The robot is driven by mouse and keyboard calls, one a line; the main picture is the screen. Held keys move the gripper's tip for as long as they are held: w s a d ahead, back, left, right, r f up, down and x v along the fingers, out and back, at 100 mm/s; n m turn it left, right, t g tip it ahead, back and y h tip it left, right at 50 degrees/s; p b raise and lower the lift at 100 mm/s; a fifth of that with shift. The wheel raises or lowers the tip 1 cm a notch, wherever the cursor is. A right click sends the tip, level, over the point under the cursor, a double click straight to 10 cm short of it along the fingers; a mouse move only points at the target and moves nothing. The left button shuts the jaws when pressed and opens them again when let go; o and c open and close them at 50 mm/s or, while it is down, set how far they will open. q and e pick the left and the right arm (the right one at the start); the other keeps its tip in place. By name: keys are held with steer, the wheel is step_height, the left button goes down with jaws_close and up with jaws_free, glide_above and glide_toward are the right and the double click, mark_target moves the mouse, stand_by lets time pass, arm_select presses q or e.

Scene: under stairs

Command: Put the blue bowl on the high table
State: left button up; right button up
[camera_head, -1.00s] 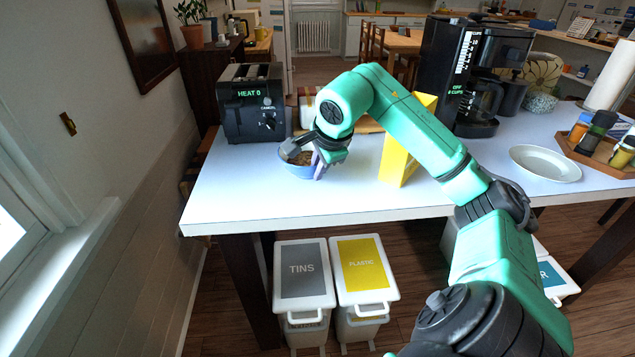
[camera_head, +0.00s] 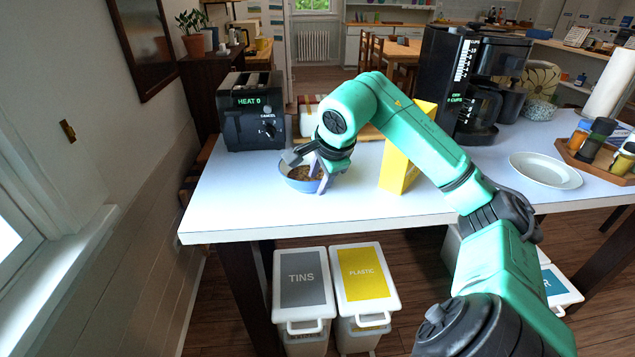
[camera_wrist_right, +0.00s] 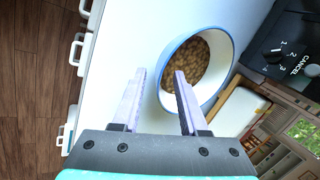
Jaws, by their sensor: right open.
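The blue bowl (camera_head: 299,186) stands on the high table (camera_head: 240,214), near its left end and in front of the toaster. It holds brown, pellet-like food. My right gripper (camera_head: 319,181) is open at the bowl's right side. In the right wrist view the bowl (camera_wrist_right: 222,97) has a white inside and a blue rim. There the right gripper's (camera_wrist_right: 160,74) one finger is over the bowl's inside and the other is outside, with the rim between them. I cannot tell whether a finger touches the bowl. My left gripper is not in view.
A black toaster (camera_head: 252,115) stands behind the bowl. A yellow box (camera_head: 400,165) stands to the right, beside my forearm. Farther right are a coffee maker (camera_head: 470,85), a white plate (camera_head: 545,170) and a tray with bottles (camera_head: 597,162). Lidded bins (camera_head: 303,278) stand under the table.

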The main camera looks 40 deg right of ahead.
steer(key=p+v, duration=0.1)
steer(key=v, duration=0.9)
steer(key=shift+p, duration=0.3)
steer(key=shift+s, duration=0.1)
